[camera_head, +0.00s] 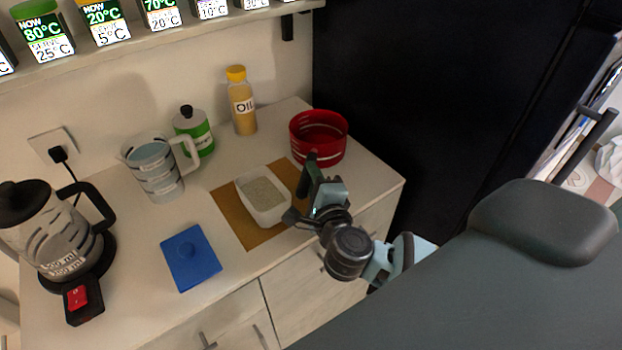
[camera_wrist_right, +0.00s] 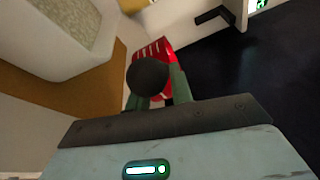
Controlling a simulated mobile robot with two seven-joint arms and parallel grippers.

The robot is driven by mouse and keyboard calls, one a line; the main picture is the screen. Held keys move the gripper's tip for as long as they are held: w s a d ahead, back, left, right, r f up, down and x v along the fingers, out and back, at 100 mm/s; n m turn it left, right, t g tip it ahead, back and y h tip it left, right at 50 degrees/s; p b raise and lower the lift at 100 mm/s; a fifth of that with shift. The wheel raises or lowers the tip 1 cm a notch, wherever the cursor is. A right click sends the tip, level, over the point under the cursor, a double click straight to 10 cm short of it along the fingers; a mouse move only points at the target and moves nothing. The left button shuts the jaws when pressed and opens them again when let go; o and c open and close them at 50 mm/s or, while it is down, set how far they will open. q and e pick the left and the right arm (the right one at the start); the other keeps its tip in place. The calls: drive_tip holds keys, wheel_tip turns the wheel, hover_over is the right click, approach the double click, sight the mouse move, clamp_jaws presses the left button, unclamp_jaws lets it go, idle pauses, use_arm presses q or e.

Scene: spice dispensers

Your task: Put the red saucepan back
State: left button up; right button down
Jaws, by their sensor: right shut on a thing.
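The red saucepan (camera_head: 319,137) is upright at the far right end of the counter, by the dark tall panel. I cannot tell whether its base touches the counter. Its handle points toward my right gripper (camera_head: 313,172), which is shut on it. In the right wrist view, the fingers of the right gripper (camera_wrist_right: 160,88) are on both sides of the dark handle end (camera_wrist_right: 147,76), and part of the red saucepan (camera_wrist_right: 154,50) shows beyond. My left gripper is in neither view.
A white bowl of grain (camera_head: 263,201) stands on a brown mat (camera_head: 232,214) close left of my right gripper. An oil bottle (camera_head: 241,104), green jar (camera_head: 195,132), measuring jug (camera_head: 155,168), blue lidded box (camera_head: 191,258) and kettle (camera_head: 58,232) stand further left. The dark panel (camera_head: 420,90) bounds the right.

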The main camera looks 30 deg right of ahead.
drive_tip(key=shift+f, duration=0.2)
drive_tip(key=shift+f, duration=0.15)
drive_tip(key=c, duration=1.2)
unclamp_jaws()
drive_tip(key=shift+c, duration=0.2)
drive_tip(key=shift+s, duration=0.25)
drive_tip(key=v, duration=1.1)
drive_tip(key=shift+s+a+b, duration=0.15)
drive_tip(key=shift+s+b, duration=0.15)
drive_tip(key=shift+b, duration=0.1)
